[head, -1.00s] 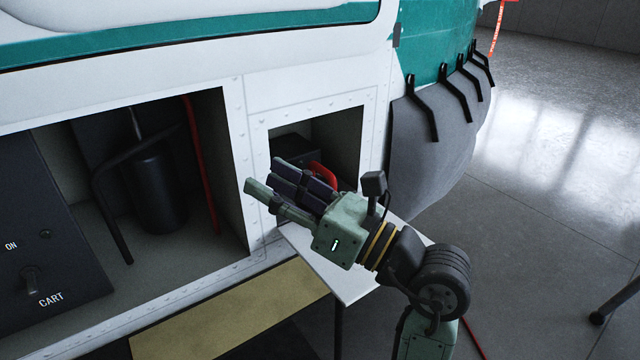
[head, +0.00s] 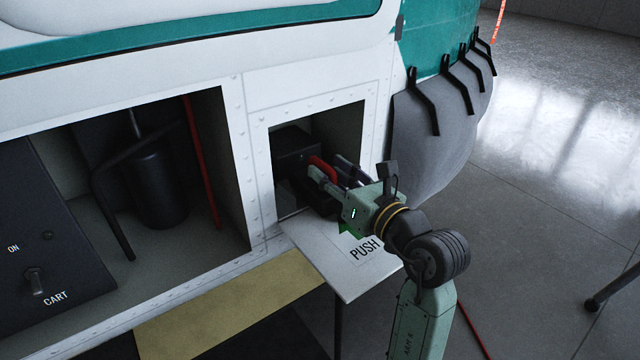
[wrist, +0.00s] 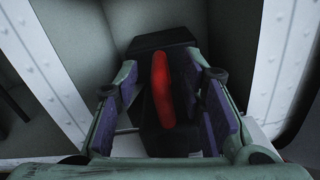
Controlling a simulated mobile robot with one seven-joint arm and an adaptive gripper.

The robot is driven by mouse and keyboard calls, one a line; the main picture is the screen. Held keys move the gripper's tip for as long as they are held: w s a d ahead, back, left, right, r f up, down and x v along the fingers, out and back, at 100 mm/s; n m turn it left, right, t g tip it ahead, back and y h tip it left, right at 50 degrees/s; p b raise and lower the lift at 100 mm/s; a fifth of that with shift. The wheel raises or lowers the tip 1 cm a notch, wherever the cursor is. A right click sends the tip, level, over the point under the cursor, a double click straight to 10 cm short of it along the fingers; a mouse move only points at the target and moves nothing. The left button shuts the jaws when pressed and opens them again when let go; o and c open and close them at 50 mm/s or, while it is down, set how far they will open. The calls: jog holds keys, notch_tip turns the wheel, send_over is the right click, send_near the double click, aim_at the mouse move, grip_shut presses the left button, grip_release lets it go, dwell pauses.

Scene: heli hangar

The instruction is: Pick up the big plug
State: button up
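The big plug, a black block (head: 296,145) with a red handle (head: 322,166), sits in the small square compartment. In the wrist view the red handle (wrist: 162,88) stands upright in the middle, with the black body (wrist: 165,42) behind and below it. My gripper (head: 332,174) reaches into the compartment opening. Its two purple-padded fingers (wrist: 163,72) are open, one on each side of the red handle, with visible gaps. The fingers partly hide the plug in the head view.
The compartment's white riveted frame (head: 258,170) stands close on both sides. A lowered flap marked PUSH (head: 330,262) lies under my gripper. To the left is a larger bay with a black cylinder (head: 158,190) and a CART switch panel (head: 45,240).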

jog(key=shift+x, duration=1.05)
grip_shut()
jog(key=shift+r, duration=0.1)
